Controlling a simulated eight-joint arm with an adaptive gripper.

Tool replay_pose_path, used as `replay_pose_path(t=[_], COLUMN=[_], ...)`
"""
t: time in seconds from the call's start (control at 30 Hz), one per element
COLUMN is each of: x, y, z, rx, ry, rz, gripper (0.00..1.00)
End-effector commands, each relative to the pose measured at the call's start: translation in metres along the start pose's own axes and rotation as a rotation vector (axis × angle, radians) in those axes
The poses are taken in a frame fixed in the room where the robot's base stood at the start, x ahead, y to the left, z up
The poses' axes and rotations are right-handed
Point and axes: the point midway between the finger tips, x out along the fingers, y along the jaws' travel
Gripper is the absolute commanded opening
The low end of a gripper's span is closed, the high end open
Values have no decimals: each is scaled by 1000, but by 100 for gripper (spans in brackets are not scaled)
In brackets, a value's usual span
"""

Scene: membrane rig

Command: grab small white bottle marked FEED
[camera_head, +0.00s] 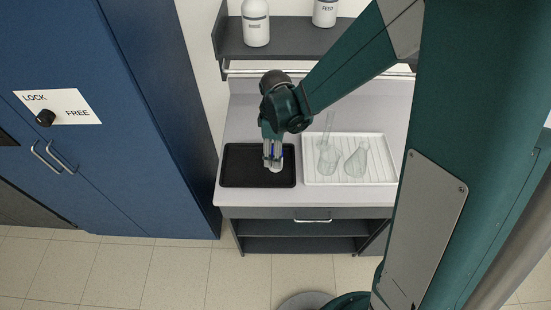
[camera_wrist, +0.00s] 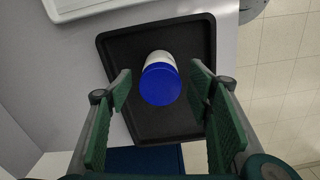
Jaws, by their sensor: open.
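A small white bottle with a blue cap (camera_wrist: 160,84) stands on a black tray (camera_wrist: 120,42) in the wrist view. No label shows on it from above. My gripper (camera_head: 273,160) points down over the tray, which also shows in the head view (camera_head: 235,165). Its fingers are open, one on each side of the bottle in the wrist view, with a gap on both sides. In the head view the fingers mostly hide the bottle. A white bottle (camera_head: 325,12) on the shelf has a label that seems to read FEED.
A white ribbed tray (camera_head: 380,178) with clear glassware, including a flask (camera_head: 357,160), stands right of the black tray. Another white bottle (camera_head: 256,28) stands on the dark shelf (camera_head: 285,42). A blue cabinet (camera_head: 150,130) rises at the left.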

Motion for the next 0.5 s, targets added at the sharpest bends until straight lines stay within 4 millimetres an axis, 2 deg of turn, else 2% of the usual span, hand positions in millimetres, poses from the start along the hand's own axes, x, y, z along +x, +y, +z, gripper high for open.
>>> replay_pose_path(t=[0.2,0.5], x=[11,12], y=[0,0], z=[0,0], rx=[0,0], ry=[0,0], rz=[0,0], gripper=[51,51])
